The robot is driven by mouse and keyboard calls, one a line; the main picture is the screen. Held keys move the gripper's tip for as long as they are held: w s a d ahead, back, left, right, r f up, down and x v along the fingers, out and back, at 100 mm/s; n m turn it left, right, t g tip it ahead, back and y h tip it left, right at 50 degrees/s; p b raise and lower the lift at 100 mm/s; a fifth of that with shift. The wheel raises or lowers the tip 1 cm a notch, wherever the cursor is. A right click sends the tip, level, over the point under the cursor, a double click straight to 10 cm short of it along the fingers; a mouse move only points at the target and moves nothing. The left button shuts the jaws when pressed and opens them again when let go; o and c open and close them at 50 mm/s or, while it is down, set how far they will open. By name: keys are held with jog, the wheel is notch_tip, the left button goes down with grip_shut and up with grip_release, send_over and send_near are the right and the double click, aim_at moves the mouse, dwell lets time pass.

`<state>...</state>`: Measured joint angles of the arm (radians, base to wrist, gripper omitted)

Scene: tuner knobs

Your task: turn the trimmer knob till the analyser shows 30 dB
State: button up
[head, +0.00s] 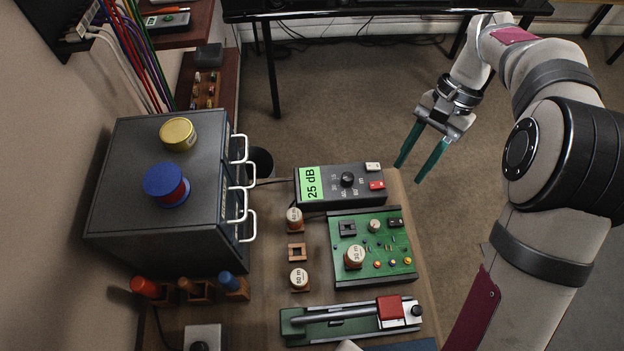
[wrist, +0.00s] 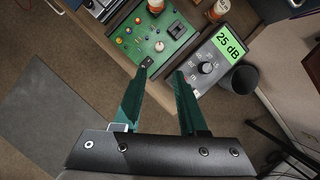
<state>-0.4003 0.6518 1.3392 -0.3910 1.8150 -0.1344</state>
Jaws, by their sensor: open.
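The analyser (head: 345,197) is a dark box whose green display (head: 313,183) reads 25 dB. The display also reads 25 dB in the wrist view (wrist: 229,42). The trimmer knob, which I take to be the small pale knob (head: 375,226), stands on the green circuit board (head: 345,221) just in front of the analyser. It shows in the wrist view (wrist: 159,46) near the board's edge. My gripper (head: 408,173) is open and empty, with green fingers pointing down, beyond the bench's right edge and apart from the knob. It also shows in the wrist view (wrist: 161,73).
A coil marked 30 m (head: 354,257) stands on the board. Two more labelled coils (head: 294,219) (head: 299,278) stand to its left. A green fixture with a red block (head: 389,307) lies in front. A grey drawer cabinet (head: 125,200) stands left. Open floor lies right of the bench.

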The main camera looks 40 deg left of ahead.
jog(key=shift+o, duration=0.3)
jog(key=shift+o, duration=1.1)
jog(key=a+n, duration=0.1)
jog(key=n, duration=0.1)
jog(key=a+n+h, duration=0.1)
jog(key=shift+s+a+n+h, duration=0.2)
jog(key=shift+n+h, duration=0.1)
jog(key=shift+n, duration=0.1)
send_near(375, 223)
jog(key=shift+n, duration=0.3)
jog(key=x, duration=0.8)
jog(key=shift+s+f, duration=0.1)
jog(key=shift+f, duration=0.15)
jog(key=shift+c, duration=0.3)
grip_shut()
